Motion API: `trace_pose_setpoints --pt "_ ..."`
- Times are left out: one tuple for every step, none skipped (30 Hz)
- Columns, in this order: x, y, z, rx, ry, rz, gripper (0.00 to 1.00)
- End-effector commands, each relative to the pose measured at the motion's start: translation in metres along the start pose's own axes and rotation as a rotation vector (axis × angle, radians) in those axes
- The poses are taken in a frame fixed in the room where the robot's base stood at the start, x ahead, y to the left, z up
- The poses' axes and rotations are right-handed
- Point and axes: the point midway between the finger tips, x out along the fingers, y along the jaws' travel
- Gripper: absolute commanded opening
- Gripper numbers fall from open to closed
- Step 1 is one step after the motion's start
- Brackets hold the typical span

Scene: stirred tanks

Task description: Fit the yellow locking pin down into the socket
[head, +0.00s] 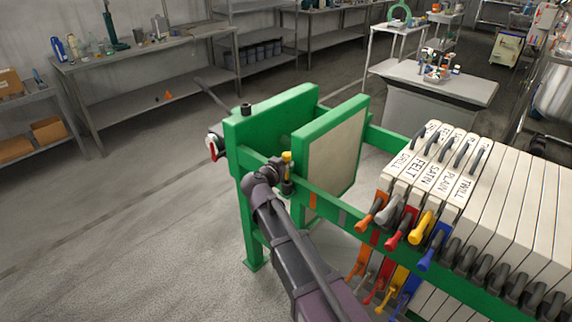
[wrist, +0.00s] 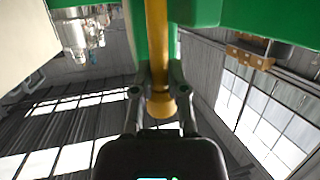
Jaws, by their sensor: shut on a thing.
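The yellow locking pin (head: 287,157) stands about upright beside the green press frame (head: 243,150), at the near face of its rail in the head view. My gripper (wrist: 160,88) is shut on the pin near its wider knob end; the yellow shaft (wrist: 157,38) runs on from between the fingers toward the green frame in the wrist view. In the head view my gripper (head: 279,168) is small and partly hidden by my wrist. A small dark piece sits just below the pin there; I cannot tell whether it is the socket. The pin's tip is not clearly visible.
A pale plate in a green end frame (head: 335,150) stands just behind the pin. Labelled filter plates (head: 440,165) with coloured handles hang along the rail to the right. A red-handled valve (head: 212,146) is at the left. The floor at left is clear.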

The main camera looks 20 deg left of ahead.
Motion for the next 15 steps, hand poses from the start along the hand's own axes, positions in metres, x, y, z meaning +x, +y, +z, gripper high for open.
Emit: trace_pose_setpoints --pt "0.0001 0.0001 -0.0001 0.0 0.0 0.0 0.0" --pt "0.0001 0.0001 -0.0001 0.0 0.0 0.0 0.0" --pt "0.0001 0.0001 -0.0001 0.0 0.0 0.0 0.0" --pt "0.0001 0.0001 -0.0001 0.0 0.0 0.0 0.0" --pt "0.0001 0.0001 -0.0001 0.0 0.0 0.0 0.0" --pt "0.0001 0.0001 -0.0001 0.0 0.0 0.0 0.0" --pt "0.0001 0.0001 0.0 0.0 0.0 0.0 0.0" --pt "0.0001 0.0001 0.0001 0.0 0.0 0.0 0.0" --pt "0.0002 0.0001 0.0003 0.0 0.0 0.0 0.0" --pt "0.0003 0.0001 0.0006 0.0 0.0 0.0 0.0" --pt "0.0004 0.0001 0.0009 0.0 0.0 0.0 0.0" --pt "0.0005 0.0001 0.0014 0.0 0.0 0.0 0.0" --pt "0.0006 0.0001 0.0018 0.0 0.0 0.0 0.0" --pt "0.0008 0.0001 0.0023 0.0 0.0 0.0 0.0" --pt "0.001 0.0001 0.0031 0.0 0.0 0.0 0.0"
